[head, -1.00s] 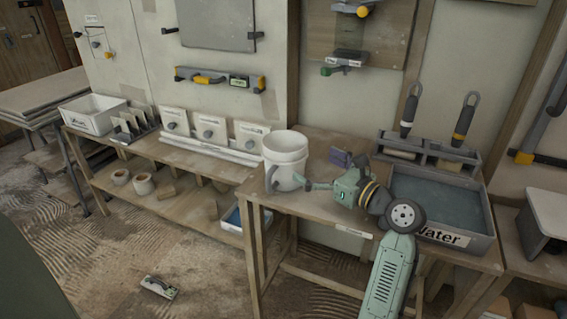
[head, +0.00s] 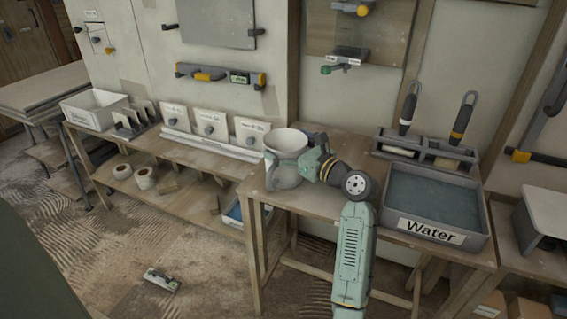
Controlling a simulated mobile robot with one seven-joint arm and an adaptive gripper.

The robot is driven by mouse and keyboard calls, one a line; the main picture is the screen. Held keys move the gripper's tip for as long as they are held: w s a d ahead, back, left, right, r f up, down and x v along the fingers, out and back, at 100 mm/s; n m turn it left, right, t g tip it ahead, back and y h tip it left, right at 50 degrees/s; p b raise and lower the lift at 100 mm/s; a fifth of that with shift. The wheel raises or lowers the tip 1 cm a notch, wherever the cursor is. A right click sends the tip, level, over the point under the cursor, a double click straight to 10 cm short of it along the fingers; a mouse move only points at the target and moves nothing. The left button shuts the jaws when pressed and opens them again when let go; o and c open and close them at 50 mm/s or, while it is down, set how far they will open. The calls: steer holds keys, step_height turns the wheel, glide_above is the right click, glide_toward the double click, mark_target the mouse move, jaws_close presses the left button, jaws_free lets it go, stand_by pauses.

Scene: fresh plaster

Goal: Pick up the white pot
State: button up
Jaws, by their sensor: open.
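The gripper is open. The far finger is mostly hidden, and I cannot tell whether either finger touches the pot.
A grey tray labelled Water (head: 434,205) stands on the right of the bench (head: 325,205). A rack with two brushes (head: 430,150) is behind it. A lower shelf unit (head: 150,145) with packets and a white bin adjoins on the left.

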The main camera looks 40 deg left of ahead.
steer(key=c, duration=1.2)
steer(key=shift+r, duration=0.15)
